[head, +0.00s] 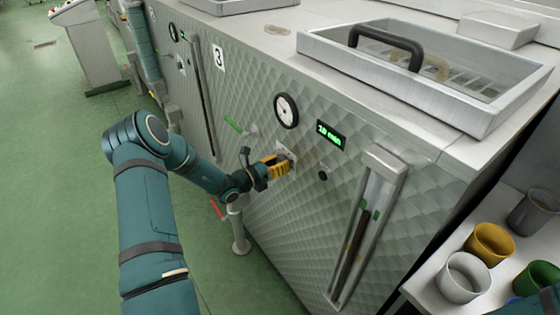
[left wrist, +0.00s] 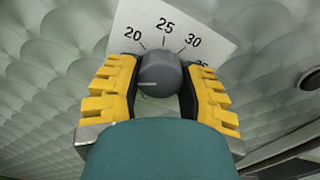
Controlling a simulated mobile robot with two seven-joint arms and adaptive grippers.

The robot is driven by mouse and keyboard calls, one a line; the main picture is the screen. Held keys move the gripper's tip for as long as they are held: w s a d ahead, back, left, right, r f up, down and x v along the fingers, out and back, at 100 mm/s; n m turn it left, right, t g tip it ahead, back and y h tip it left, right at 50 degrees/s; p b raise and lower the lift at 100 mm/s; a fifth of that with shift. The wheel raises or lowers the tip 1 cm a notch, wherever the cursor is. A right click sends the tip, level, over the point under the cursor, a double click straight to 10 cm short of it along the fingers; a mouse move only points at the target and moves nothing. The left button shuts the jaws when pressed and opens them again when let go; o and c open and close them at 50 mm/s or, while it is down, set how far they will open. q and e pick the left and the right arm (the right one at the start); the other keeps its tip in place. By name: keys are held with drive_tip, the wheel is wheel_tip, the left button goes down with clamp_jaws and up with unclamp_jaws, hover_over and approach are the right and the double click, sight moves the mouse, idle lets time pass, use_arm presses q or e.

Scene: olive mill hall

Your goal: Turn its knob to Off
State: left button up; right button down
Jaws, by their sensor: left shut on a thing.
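The knob (left wrist: 160,75) is a dark grey round dial on a pale scale plate (left wrist: 205,25) on the machine's quilted metal front. In the left wrist view the plate shows 20, 25, 30 and a partly covered 35; I see no Off mark. A pale line on the knob points left, below the 20. My left gripper (head: 284,164), with yellow fingers, is shut on the knob, one finger on each side. The fingers hide parts of the plate. In the head view the gripper mostly covers the knob. My right gripper is not in view.
Near the knob are a round gauge (head: 286,110), a green-lit display reading 10 min (head: 331,134) and a small dark button (head: 323,174). A slotted vertical bar (head: 365,230) stands to the right. Several cups, one yellow (head: 489,243), stand at lower right. Green floor (head: 60,200) is open at left.

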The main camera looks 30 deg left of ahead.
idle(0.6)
use_arm(q)
drive_tip(key=o, duration=1.2)
drive_tip(key=shift+o, duration=0.2)
drive_tip(key=v, duration=1.2)
drive_tip(key=shift+f, duration=0.1)
